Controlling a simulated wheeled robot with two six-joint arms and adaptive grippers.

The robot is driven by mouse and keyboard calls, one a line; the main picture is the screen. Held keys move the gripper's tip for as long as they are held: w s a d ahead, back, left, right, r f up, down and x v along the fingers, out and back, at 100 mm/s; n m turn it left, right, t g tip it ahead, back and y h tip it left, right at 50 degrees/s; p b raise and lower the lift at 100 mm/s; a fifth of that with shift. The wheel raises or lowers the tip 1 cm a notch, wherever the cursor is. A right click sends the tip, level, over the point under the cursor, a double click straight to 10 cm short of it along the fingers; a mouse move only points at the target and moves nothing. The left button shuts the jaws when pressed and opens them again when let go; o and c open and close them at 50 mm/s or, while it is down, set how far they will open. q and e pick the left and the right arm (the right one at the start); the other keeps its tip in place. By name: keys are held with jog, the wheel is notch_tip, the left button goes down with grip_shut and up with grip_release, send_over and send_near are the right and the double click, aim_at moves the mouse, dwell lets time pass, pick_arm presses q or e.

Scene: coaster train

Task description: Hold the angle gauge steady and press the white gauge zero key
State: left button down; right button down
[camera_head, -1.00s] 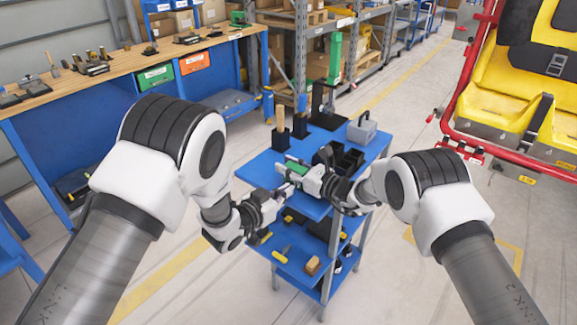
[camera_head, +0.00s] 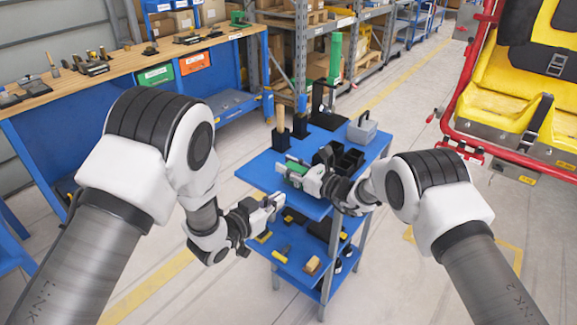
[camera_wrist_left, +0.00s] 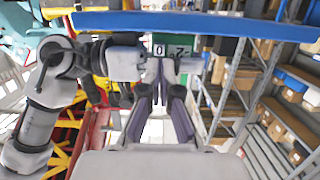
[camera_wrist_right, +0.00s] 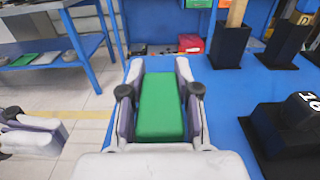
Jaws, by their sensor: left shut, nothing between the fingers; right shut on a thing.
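The angle gauge (camera_head: 297,167) is a green block at the near edge of the cart's top. My right gripper (camera_head: 306,177) is shut on it. In the right wrist view the green gauge (camera_wrist_right: 160,105) lies between both fingers. I cannot tell which is the zero key. My left gripper (camera_head: 276,201) is shut and empty, below and in front of the gauge, apart from it.
A workbench (camera_head: 110,75) stands at the left. The floor left of the cart is clear.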

aim_at(296, 184)
pick_arm(q)
jog(key=r+v, duration=0.1)
jog(key=v, duration=0.3)
jog(key=x, duration=0.8)
jog(key=shift+w+d+f, duration=0.1)
jog(key=shift+w+d, duration=0.15)
jog(key=shift+w, duration=0.05)
jog(key=shift+w+d, duration=0.35)
jog(key=shift+w, duration=0.2)
dwell(0.9)
jog(key=f+v, duration=0.1)
jog(key=v, duration=0.5)
dwell(1.0)
jog(key=shift+f, duration=0.1)
